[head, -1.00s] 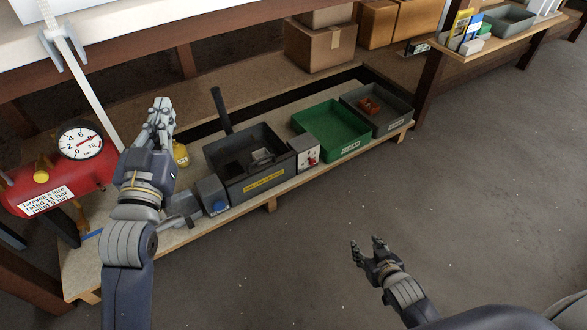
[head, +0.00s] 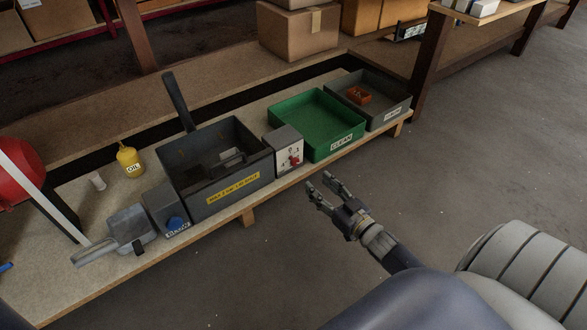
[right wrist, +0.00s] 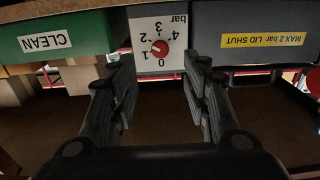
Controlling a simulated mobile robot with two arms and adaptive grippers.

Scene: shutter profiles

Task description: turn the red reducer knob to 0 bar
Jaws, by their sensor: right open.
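The red reducer knob (head: 294,159) sits on the white dial face of a small grey box between the green tray and the large dark bin. In the right wrist view the knob (right wrist: 159,47) is at top centre, ringed by numbers from 0 to 4 and the word bar. Its exact setting is too small to read surely. My right gripper (head: 318,182) is open and empty, in front of the shelf edge, apart from the knob and to its lower right. In the wrist view its fingers (right wrist: 163,92) stand either side below the dial. My left gripper is out of view.
The green CLEAN tray (head: 345,136) and a grey tray (head: 399,115) stand right of the dial box. The dark bin (head: 258,167), with a raised handle, stands left. A yellow oil bottle (head: 130,158) is farther left. The floor before the shelf is clear.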

